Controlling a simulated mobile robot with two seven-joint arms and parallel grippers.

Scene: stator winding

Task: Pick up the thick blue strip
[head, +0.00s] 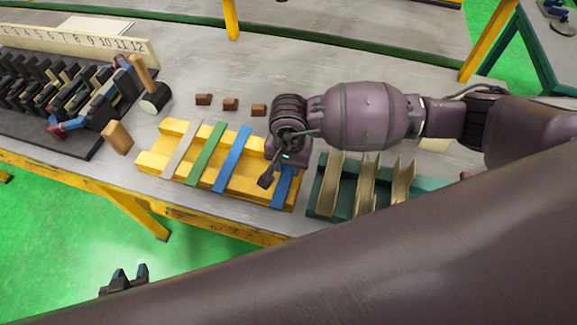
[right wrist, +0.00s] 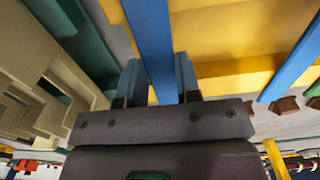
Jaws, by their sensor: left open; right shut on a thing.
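A yellow rack (head: 255,185) on the table carries a pale strip (head: 183,150), a green strip (head: 206,155) and a blue strip (head: 233,158). A second blue strip (head: 284,188) lies at the rack's right end, partly hidden under my right gripper (head: 275,177). In the right wrist view this blue strip (right wrist: 150,35) runs between the two fingers of my right gripper (right wrist: 158,78), which is shut on it. The other blue strip (right wrist: 293,68) shows to its right. I cannot tell which blue strip is thicker. My left gripper (head: 124,279) is open and empty, low at the left, off the table.
A teal rack (head: 325,200) with several tan channel pieces stands right of the yellow rack. Small brown blocks (head: 231,104) lie behind it. A mallet (head: 150,90), a wooden block (head: 118,137) and a numbered board (head: 85,42) with dark slotted parts are at the left.

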